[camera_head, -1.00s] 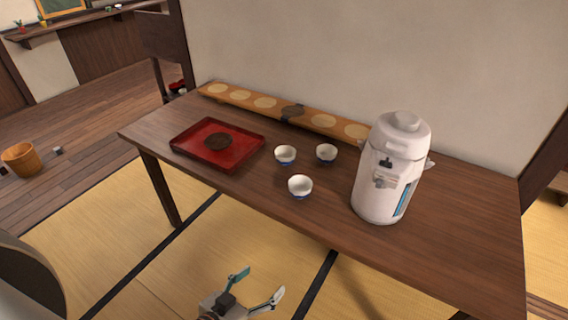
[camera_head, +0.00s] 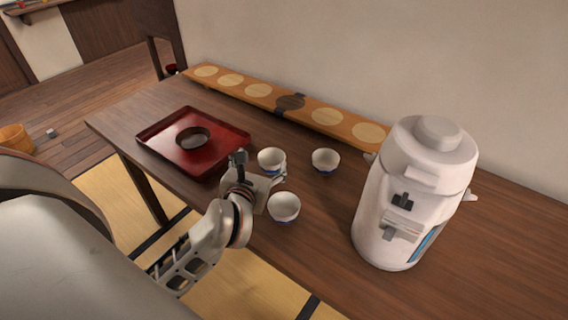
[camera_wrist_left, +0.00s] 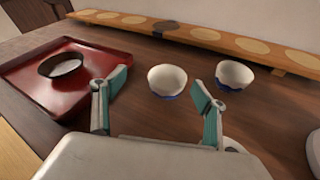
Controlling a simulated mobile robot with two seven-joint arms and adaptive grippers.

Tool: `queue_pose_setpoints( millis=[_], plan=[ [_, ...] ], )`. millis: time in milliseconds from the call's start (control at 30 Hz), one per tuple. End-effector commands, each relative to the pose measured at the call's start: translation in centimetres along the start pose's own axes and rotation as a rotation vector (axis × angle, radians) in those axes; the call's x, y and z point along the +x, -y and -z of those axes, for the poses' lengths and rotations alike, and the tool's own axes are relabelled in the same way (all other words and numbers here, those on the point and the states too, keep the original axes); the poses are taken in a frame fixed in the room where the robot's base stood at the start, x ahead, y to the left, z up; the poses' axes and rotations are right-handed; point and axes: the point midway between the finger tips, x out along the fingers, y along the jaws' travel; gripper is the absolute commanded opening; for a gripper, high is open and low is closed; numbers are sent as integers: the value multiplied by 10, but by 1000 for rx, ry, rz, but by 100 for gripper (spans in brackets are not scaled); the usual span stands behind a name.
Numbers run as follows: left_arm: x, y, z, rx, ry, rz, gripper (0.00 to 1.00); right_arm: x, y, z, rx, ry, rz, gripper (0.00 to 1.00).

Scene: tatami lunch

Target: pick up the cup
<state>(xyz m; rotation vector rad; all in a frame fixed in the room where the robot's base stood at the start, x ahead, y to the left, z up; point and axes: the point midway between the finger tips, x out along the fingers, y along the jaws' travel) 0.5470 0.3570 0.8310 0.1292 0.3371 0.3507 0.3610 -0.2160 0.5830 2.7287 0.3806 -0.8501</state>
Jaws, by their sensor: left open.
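Three small white cups with blue bases stand on the wooden table. The left cup (camera_head: 271,160) is just beyond my left gripper (camera_head: 262,165); in the left wrist view this cup (camera_wrist_left: 167,80) sits ahead, between the open fingers, apart from them. The back right cup (camera_head: 325,161) also shows in the left wrist view (camera_wrist_left: 234,74), beyond the right finger. The front cup (camera_head: 284,207) is beside the gripper, mostly hidden behind a finger in the left wrist view. My left gripper (camera_wrist_left: 157,105) is open and empty. The right gripper is out of view.
A red tray (camera_head: 158,139) with a dark round dish (camera_head: 193,138) lies left of the cups. A white dispenser (camera_head: 412,195) stands at right. A long wooden board (camera_head: 290,103) lies along the wall. Bare table (camera_head: 325,215) lies between cups and dispenser.

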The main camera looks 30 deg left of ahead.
Motion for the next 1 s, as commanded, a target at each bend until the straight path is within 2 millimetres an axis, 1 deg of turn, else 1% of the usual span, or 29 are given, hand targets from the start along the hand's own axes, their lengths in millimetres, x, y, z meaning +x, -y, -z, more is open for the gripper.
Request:
queue_pose_setpoints(
  millis=[33, 100, 233, 467, 700, 767, 867, 1000],
  plan=[
    [1, 6, 7, -39, -32, 22, 72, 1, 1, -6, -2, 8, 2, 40],
    [2, 11, 12, -75, -63, 43, 72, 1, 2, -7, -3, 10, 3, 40],
    [11, 15, 16, -98, -82, 55, 72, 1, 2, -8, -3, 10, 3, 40],
    [34, 16, 18, -97, -82, 55, 72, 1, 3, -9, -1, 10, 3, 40],
    [68, 16, 21, -94, -82, 53, 72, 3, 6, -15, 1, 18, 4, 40],
    [73, 16, 21, -95, -82, 54, 72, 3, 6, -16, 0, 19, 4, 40],
    [78, 16, 21, -95, -81, 55, 72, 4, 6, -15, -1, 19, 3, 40],
    [78, 16, 20, -95, -80, 55, 72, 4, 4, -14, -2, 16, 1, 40]
  ],
)
